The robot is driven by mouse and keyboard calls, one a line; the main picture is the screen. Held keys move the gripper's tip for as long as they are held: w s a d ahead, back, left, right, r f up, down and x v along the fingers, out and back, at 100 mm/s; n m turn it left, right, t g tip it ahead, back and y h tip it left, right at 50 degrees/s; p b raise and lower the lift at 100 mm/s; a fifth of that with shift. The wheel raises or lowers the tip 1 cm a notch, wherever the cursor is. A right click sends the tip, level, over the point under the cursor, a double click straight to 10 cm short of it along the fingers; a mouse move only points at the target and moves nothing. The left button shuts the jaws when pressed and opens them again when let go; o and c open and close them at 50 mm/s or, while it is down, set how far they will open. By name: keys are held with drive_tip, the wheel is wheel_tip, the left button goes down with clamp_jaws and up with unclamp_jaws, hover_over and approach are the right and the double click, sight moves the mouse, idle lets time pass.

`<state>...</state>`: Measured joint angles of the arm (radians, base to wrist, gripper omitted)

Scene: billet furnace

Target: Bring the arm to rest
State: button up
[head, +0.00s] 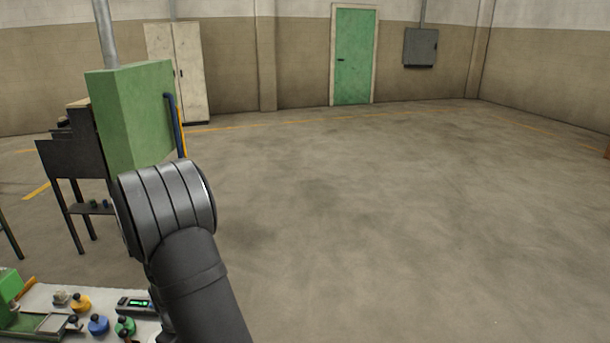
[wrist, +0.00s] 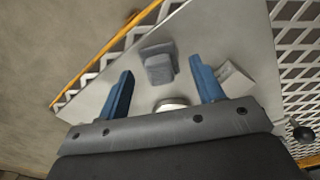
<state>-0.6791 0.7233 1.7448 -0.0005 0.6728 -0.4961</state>
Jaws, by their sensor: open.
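My gripper (wrist: 161,70) shows in the wrist view with its two blue fingers wide apart. Nothing is held between them. A light grey panel (wrist: 235,45) lies beyond the fingers, with a small grey block-like part (wrist: 159,66) on it, seen between the fingertips. A pale round piece (wrist: 170,103) shows low between the fingers, partly hidden by the gripper body. In the head view my dark arm rises from the bottom edge in front of the green furnace; my gripper is hidden there.
A green furnace (head: 125,110) with a blue handle (head: 172,125) stands at the left. A pale bench top (head: 50,295) at lower left holds several small coloured items and a device with a lit display (head: 138,303). In the wrist view, white mesh (wrist: 300,60) borders the panel. Open floor (head: 400,220) lies right.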

drive_tip(key=shift+f, duration=0.9)
wheel_tip(320, 180, up, 5)
drive_tip(key=shift+f, duration=0.15)
drive_tip(key=w+d+r, duration=0.1)
drive_tip(key=d+r, duration=0.6)
drive_tip(key=d, duration=0.5)
drive_tip(key=shift+w+a+f, duration=0.25)
drive_tip(key=shift+a+f, duration=0.3)
drive_tip(key=shift+a, duration=3.05)
drive_tip(key=shift+w+a+f, duration=0.25)
drive_tip(key=shift+a+f, duration=0.3)
drive_tip(key=shift+a, duration=3.1)
drive_tip(key=shift+w+a+f, duration=0.25)
drive_tip(key=shift+a+f, duration=0.3)
drive_tip(key=shift+a, duration=3.05)
